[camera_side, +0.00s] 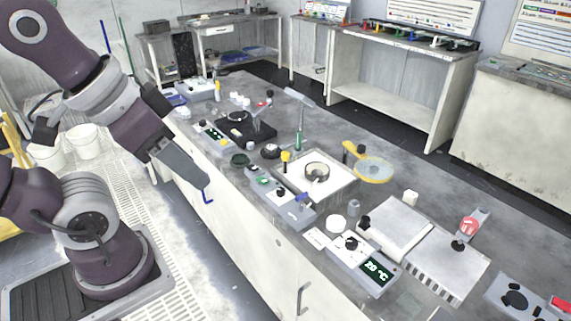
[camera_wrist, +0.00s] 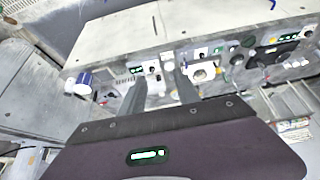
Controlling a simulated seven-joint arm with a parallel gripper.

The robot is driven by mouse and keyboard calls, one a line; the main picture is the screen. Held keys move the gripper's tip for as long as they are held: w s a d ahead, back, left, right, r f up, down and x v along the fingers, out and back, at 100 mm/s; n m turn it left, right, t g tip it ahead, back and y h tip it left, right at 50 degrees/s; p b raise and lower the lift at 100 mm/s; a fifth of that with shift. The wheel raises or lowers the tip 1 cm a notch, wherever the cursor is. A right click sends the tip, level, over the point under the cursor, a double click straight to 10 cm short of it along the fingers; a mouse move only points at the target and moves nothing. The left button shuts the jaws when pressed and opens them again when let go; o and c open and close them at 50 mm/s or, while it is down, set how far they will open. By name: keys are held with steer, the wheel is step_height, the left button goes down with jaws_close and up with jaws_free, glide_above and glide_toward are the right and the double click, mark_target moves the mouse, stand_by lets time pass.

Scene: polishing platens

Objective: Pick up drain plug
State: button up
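My gripper (camera_side: 203,180) hangs at the left front edge of the workbench in the side view, pointing down and right. In the wrist view its two fingers (camera_wrist: 160,88) are spread apart with nothing between them. I cannot tell for sure which thing is the drain plug. Small dark round pieces, one dark green-black (camera_side: 240,159) and one black (camera_side: 270,151), lie on the bench left of a white basin (camera_side: 340,190). A ring-shaped part (camera_side: 317,172) sits in the basin. My gripper is apart from all of these.
A control box with a green display (camera_side: 376,270), grey metal boxes (camera_side: 400,225) and a yellow-handled round disc (camera_side: 375,170) crowd the bench. A tall tap-like part (camera_side: 299,115) rises behind the basin. White buckets (camera_side: 84,142) stand left on the floor.

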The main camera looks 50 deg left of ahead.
steer(key=shift+o, duration=0.7)
steer(key=n+g+y, duration=0.1)
steer(key=n, duration=0.1)
glide_above(284, 154)
steer(key=s+d, duration=0.3)
steer(key=d, duration=0.1)
step_height(284, 154, down, 18)
steer(key=shift+n, duration=0.5)
steer(key=a+f, duration=0.1)
steer(key=f, duration=0.1)
steer(key=a+f, duration=0.2)
steer(key=f, duration=0.1)
steer(key=w+a+f, duration=0.1)
steer(key=f, duration=0.1)
steer(key=shift+w+a+f, duration=0.1)
steer(key=shift+a+f, duration=0.2)
steer(key=x, duration=0.6)
steer(key=shift+w+d+f, duration=0.2)
steer(key=shift+d+f, duration=0.05)
steer(key=shift+d, duration=0.05)
